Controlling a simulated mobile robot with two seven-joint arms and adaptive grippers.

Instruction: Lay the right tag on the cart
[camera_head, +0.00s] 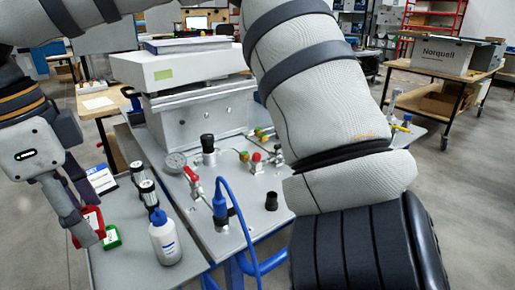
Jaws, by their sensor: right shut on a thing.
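My right gripper (82,222) is at the left of the head view, its fingers pointing down. It is shut on a red tag (92,218), partly hidden by the fingers. The red tag is over or at the left edge of the grey cart top (135,262); I cannot tell whether it touches. A green tag (111,237) lies on the cart just right of the fingers. My left gripper is not in view.
A white squeeze bottle (165,240), small dark-capped cylinders (148,194) and a blue-and-white card (101,179) stand near the gripper. The cart's front-left area is clear.

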